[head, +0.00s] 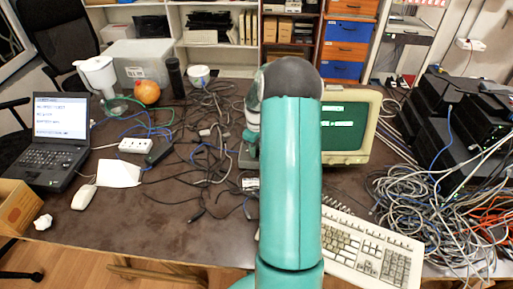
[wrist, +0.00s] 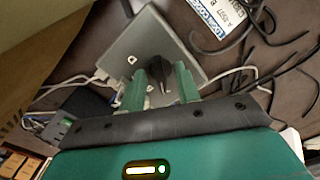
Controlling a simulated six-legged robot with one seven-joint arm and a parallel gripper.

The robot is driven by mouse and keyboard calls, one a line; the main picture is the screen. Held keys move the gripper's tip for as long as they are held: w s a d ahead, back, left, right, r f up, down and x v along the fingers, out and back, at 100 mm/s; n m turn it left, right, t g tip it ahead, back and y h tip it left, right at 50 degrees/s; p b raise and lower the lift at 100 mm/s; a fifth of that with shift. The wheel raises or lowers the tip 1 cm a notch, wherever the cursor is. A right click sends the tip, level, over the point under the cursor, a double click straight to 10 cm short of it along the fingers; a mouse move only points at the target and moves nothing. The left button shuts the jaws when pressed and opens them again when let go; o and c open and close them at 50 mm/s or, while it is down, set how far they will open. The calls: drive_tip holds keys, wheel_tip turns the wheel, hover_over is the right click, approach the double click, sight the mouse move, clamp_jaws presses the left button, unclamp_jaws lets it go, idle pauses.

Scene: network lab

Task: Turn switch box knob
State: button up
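The switch box (wrist: 140,45) is a grey square box on the dark table in the wrist view. It carries a black round knob (wrist: 158,68) with a pointed grip. My gripper (wrist: 160,78) has two green fingers, one on each side of the knob. The fingers stand apart, and I cannot tell whether either one touches the knob. In the head view my teal arm reaches forward over the table and hides most of the box and the gripper.
Loose black cables (head: 205,175) lie left of my arm. A monitor (head: 347,125) stands right of it, with a keyboard (head: 360,245) in front. Tangled cables (head: 430,205) and stacked network gear fill the right side. A laptop (head: 55,140) is at left.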

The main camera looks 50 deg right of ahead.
clamp_jaws()
drive_tip(key=shift+w+m, duration=0.1)
drive_tip(key=shift+m, duration=0.3)
drive_tip(key=m, duration=0.4)
drive_tip(key=shift+a, duration=0.1)
drive_tip(key=m, duration=0.6)
drive_tip(key=shift+w+m, duration=0.1)
drive_tip(key=shift+m, duration=0.3)
drive_tip(key=m, duration=1.2)
drive_tip(key=shift+r+m, duration=0.1)
drive_tip(key=shift+m, duration=0.2)
